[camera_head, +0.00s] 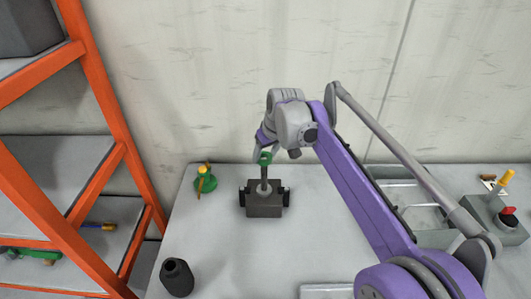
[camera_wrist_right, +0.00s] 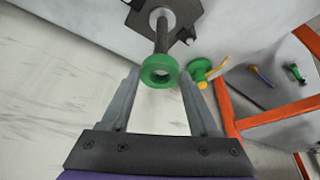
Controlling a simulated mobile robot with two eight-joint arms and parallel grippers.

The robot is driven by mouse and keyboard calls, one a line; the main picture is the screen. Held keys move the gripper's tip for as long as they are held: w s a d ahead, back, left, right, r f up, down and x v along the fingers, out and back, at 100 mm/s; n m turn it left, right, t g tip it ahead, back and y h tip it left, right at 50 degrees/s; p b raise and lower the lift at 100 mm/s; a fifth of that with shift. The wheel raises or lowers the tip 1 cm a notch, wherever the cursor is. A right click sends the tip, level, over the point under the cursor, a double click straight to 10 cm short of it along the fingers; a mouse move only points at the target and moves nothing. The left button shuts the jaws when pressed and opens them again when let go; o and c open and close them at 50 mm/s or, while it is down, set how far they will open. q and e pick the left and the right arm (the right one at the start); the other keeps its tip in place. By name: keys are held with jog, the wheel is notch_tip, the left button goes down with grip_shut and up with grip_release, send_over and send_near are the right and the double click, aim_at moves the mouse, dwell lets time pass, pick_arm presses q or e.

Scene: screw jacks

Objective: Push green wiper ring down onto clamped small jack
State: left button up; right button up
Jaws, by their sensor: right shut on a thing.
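The green wiper ring (camera_head: 265,157) is between the fingers of my right gripper (camera_head: 268,148), over the small jack. In the right wrist view the ring (camera_wrist_right: 160,71) shows its open hole between the two grey fingertips, and my right gripper is shut on it. The small jack's grey shaft (camera_head: 264,176) stands upright in a dark clamp block (camera_head: 264,208) on the table. The shaft (camera_wrist_right: 161,36) runs to the ring in the wrist view; I cannot tell how far the ring is over its top. My left gripper is not in view.
A green jack with a yellow handle (camera_head: 206,183) stands left of the clamp. A black cylinder (camera_head: 177,279) is at the table's front left. An orange shelf (camera_head: 112,105) stands left.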

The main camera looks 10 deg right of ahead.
aim_at(266, 181)
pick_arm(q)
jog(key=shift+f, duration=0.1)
pick_arm(e)
jog(key=shift+f, duration=0.25)
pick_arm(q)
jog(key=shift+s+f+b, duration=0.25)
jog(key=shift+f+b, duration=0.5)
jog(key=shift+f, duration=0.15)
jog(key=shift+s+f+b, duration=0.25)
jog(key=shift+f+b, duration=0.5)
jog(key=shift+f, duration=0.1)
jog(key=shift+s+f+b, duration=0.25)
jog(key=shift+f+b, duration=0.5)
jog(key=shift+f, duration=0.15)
pick_arm(e)
jog(key=shift+f, duration=4.6)
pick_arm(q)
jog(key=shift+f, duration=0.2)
pick_arm(e)
jog(key=shift+f, duration=0.35)
pick_arm(q)
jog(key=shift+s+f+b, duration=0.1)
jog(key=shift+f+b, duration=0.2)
jog(key=shift+b, duration=0.15)
pick_arm(e)
jog(key=shift+f, duration=0.5)
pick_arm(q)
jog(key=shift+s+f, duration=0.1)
pick_arm(e)
jog(key=shift+f, duration=0.2)
